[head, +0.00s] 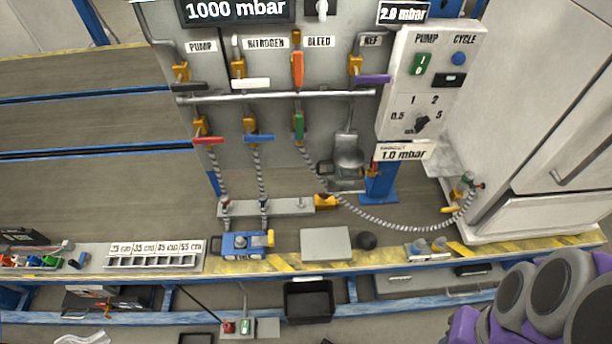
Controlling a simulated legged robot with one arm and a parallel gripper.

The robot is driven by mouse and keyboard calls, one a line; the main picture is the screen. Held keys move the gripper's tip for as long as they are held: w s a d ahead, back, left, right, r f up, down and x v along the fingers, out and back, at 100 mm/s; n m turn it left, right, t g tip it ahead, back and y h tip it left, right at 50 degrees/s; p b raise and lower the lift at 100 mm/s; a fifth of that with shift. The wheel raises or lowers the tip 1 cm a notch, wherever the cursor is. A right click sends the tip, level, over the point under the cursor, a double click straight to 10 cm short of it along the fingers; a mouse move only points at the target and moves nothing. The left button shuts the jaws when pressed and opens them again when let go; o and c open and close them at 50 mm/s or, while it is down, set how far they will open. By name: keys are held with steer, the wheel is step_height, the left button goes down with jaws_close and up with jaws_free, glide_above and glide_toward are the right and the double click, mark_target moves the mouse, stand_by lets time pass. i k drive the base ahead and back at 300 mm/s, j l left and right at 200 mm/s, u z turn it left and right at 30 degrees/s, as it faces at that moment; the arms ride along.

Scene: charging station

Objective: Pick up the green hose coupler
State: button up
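A pale hose (385,224) runs down from the green-handled valve (298,127) under the BLEED label and curves right across the bench. Its far end meets a small fitting (468,181) with a greenish body and a red tip, beside the white cabinet. This may be the green hose coupler, but it is too small to be sure. Small red, green and blue pieces (32,261) lie at the bench's left end; I cannot tell if one is a coupler. My grey and purple arm shows at the lower right, apart from the hose. My gripper's fingers are not visible.
Two other hoses hang to a grey rail (245,208) on the bench. A blue device (243,244), grey block (326,243) and dark ball (366,240) stand near the striped front edge. The white cabinet (545,120) closes off the right side.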

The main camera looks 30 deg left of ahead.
mark_target(465, 181)
steer(key=u, duration=1.6)
steer(key=z, duration=1.65)
steer(key=i+l, duration=0.15)
steer(key=l, duration=0.25)
steer(key=i+l, duration=0.1)
steer(key=l, duration=0.25)
steer(key=i+l, duration=0.15)
steer(key=l, duration=0.25)
steer(key=l+u, duration=0.1)
steer(key=u, duration=1.7)
steer(key=i, duration=0.35)
